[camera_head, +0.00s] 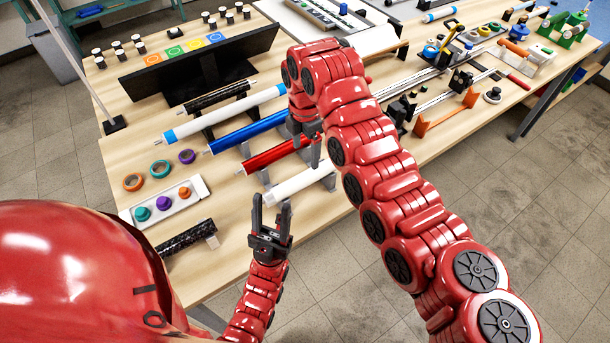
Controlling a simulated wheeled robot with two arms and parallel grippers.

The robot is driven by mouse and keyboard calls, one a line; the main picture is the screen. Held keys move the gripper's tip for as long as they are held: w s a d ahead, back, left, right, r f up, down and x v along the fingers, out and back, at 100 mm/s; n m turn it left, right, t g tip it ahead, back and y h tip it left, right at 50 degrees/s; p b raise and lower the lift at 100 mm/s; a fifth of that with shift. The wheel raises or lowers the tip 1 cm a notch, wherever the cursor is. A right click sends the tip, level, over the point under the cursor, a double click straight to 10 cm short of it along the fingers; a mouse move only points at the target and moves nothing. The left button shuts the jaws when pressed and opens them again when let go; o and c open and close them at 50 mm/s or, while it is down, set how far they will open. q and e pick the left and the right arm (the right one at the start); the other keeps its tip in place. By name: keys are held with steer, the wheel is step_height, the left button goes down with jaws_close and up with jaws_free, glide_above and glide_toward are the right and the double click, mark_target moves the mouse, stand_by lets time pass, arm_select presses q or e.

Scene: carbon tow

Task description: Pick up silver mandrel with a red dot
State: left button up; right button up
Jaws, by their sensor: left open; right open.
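Two long silver rods lie on supports at the right of the table, a farther one (410,80) and a nearer one (437,101). The nearer one points toward a red cylindrical part (514,78). I cannot make out a red dot on either rod. My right gripper (307,148) is open and points down by the red roll (270,156); my own arm hides part of it. My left gripper (271,207) is open and empty, fingers pointing up the picture, in front of the white roll (297,186) near the table's front edge.
A blue roll (245,130), a white roll with a blue end (232,108) and a black roll (218,97) lie on racks. A black angled panel (200,66) stands behind. A white tray (155,217) holds coloured pieces. An orange stand (447,113) is near the right front edge.

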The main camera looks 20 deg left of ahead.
steer(key=p, duration=0.2)
glide_above(306, 174)
step_height(306, 174, down, 5)
steer(key=shift+r, duration=0.15)
step_height(306, 174, down, 5)
steer(key=p, duration=0.3)
steer(key=shift+d+r, duration=0.1)
steer(key=shift+r, duration=0.1)
steer(key=shift+f, duration=0.45)
jaws_close()
